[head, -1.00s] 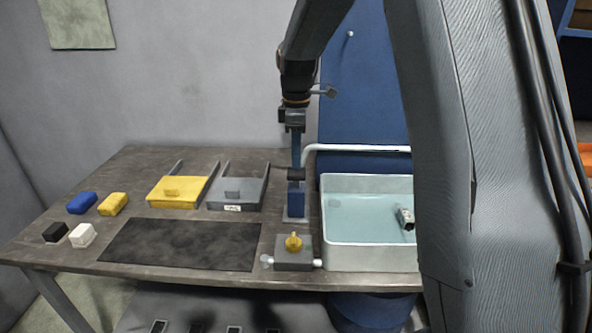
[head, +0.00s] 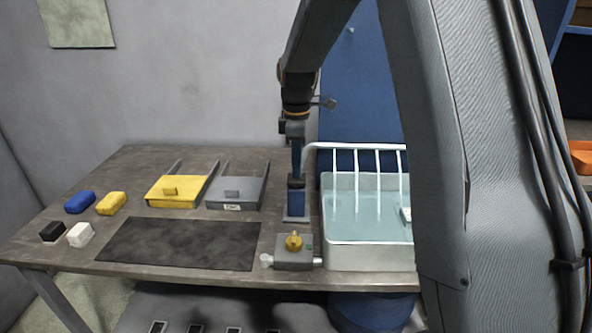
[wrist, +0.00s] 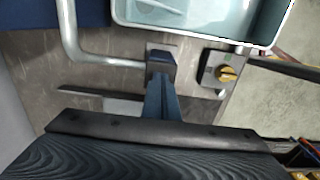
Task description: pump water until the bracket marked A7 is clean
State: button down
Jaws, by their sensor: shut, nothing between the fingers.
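The pump (head: 296,203) is a blue post with a dark cap on a small plate, left of the basin. My gripper (head: 297,173) is shut and empty, pointing straight down with its tips at the cap; the wrist view shows the same contact (wrist: 160,74). A white pipe (head: 350,146) runs over the basin (head: 365,258), and several thin streams fall from it into the pale water. A light bracket (head: 405,214) lies in the basin, mostly hidden behind my arm. No marking or dirt on it can be made out. A whitish piece shows in the wrist view (wrist: 160,7).
A grey block with a yellow knob (head: 293,241) stands in front of the pump. A black mat (head: 190,243), yellow tray (head: 178,197) and grey tray (head: 235,199) lie to the left. Blue, yellow, black and white blocks sit at the far left.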

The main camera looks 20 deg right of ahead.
jog(key=shift+f, duration=0.1)
jog(key=shift+r+p, duration=1.6)
jog(key=shift+r, duration=0.3)
jog(key=shift+r, duration=0.1)
notch_tip(320, 180, up, 6)
jog(key=p, duration=0.4)
jog(key=shift+p, duration=0.35)
jog(key=s+f+m+b, duration=0.2)
jog(key=s+f+m, duration=0.2)
jog(key=s, duration=0.4)
jog(key=s+f+m+t+b, duration=0.1)
jog(key=s+f+m, duration=0.3)
jog(key=s, duration=0.4)
jog(key=s+f+m+b, duration=0.2)
jog(key=s+f+m, duration=0.2)
jog(key=s, duration=0.5)
jog(key=shift+f+m+b, duration=0.25)
jog(key=shift+m+b, duration=0.15)
jog(key=shift+m, duration=0.8)
